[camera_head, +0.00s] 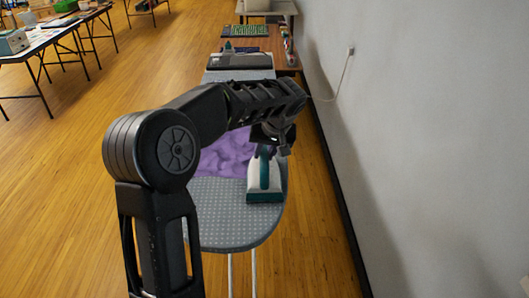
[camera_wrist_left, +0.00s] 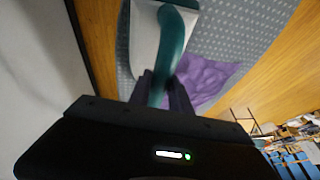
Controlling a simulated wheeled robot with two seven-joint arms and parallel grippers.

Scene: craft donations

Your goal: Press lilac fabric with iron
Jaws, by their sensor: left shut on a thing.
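The iron (camera_head: 264,180), white and teal, is at the right side of the grey dotted ironing board (camera_head: 225,225). My left gripper (camera_head: 277,146) is shut on its teal handle, which also shows between the fingers in the left wrist view (camera_wrist_left: 166,88). The lilac fabric (camera_head: 226,156) lies wrinkled on the board, just left of the iron, and is partly hidden behind my arm. It also shows in the left wrist view (camera_wrist_left: 208,77). I cannot tell whether the iron's sole touches the board. My right gripper is not in view.
A wall (camera_head: 420,130) runs close along the board's right side. A brown table (camera_head: 284,60) with small items stands beyond the board's far end. Tables with goods (camera_head: 45,38) stand at the far left. The wooden floor on the left is clear.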

